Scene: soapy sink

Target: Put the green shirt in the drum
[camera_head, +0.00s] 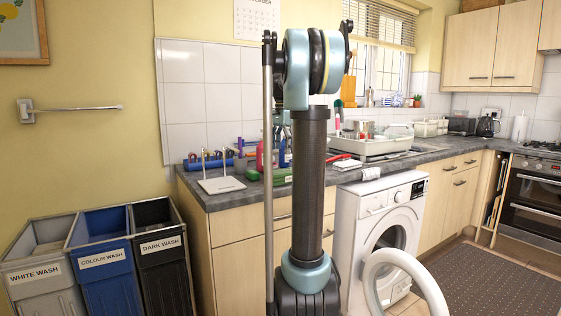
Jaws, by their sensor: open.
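The white washing machine (352,215) stands under the counter, right of my arm. Its round door (437,299) is swung open toward the front. The drum opening (392,238) shows behind the door and looks dark inside; I cannot tell what it holds. I cannot make out a green shirt anywhere. My gripper does not show clearly in this view.
Laundry bins marked white wash (40,290), colour wash (105,270) and dark wash (162,258) stand at the left. The counter (225,198) carries a white stand (221,185), bottles and a dish rack (375,147). A dark mat (500,289) covers the floor at the right.

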